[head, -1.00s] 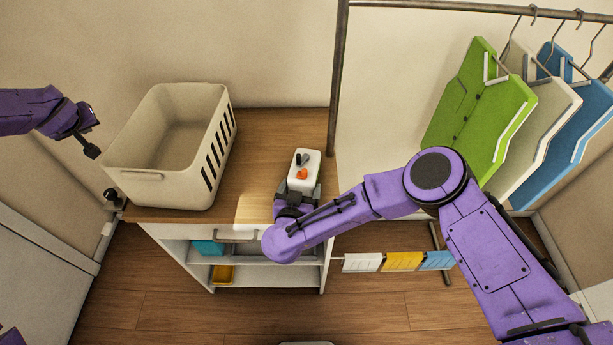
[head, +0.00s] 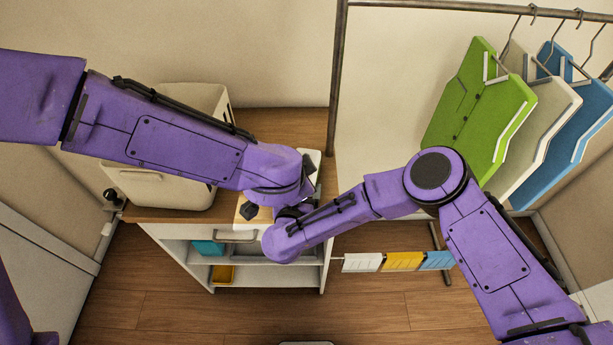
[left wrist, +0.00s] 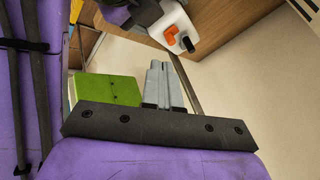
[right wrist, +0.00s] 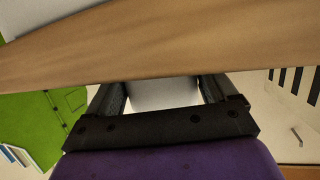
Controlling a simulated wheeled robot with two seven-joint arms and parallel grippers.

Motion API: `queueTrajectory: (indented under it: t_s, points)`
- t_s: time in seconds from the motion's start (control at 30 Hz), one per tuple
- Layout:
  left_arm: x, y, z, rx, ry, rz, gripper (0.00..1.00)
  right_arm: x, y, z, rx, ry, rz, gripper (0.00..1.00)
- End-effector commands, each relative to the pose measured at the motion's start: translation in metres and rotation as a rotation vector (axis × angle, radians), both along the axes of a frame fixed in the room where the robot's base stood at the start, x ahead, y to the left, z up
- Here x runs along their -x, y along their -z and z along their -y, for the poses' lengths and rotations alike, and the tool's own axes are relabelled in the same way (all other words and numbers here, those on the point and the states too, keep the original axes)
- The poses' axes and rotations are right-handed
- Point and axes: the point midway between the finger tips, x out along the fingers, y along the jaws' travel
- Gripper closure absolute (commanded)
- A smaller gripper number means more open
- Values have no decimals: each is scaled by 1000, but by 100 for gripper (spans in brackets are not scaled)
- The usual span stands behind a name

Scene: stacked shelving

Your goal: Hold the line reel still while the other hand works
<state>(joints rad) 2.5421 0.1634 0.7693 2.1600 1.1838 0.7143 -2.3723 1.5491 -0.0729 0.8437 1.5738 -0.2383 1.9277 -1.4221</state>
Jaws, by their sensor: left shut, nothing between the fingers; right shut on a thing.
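The line reel is a white box (head: 314,158) on the wooden counter. My left arm covers most of it in the head view. In the left wrist view the reel (left wrist: 180,22) shows at the top, with an orange knob (left wrist: 170,37) and a black one (left wrist: 187,44). My right gripper (right wrist: 162,88) is shut on the reel, its fingers on either side of the white body. My left gripper (left wrist: 158,66) is shut and empty, apart from the reel in its wrist view. In the head view its fingers are hidden behind my own arm.
A cream basket (head: 160,190) stands on the counter's left, partly behind my left arm. Green, cream and blue garments (head: 480,100) hang from a metal rail at right. Small white, yellow and blue cloths (head: 403,261) hang low beside the counter. Open shelves (head: 270,272) lie below.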

Motion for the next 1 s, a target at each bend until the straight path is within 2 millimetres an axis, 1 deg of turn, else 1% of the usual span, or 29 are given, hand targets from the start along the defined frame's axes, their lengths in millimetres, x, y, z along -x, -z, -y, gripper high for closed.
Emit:
queueTrajectory:
  t_s: [0.17, 0.27, 0.37, 0.5, 0.7, 0.83, 1.0]
  points:
    - [-1, 1, 0, 2, -2, -1, 100, 0, 0, 0, 0, 0, 1, 34]
    - [-7, 7, 1, 1, -3, 0, 100, 0, 0, 0, 0, 0, 1, 34]
    - [-16, 22, 4, 0, -4, -3, 100, 0, 0, 0, 0, 0, 1, 34]
    - [-33, 46, 9, 1, -4, -4, 100, 0, -1, 0, 0, -1, 1, 34]
    - [-52, 71, 14, 3, -5, -2, 100, 0, 0, 0, 0, -1, 1, 34]
    - [-58, 78, 15, 2, -6, -1, 100, 0, 0, 0, 0, -1, 1, 34]
    - [-59, 80, 16, 3, -6, 1, 100, 0, 0, 0, 0, -1, 0, 34]
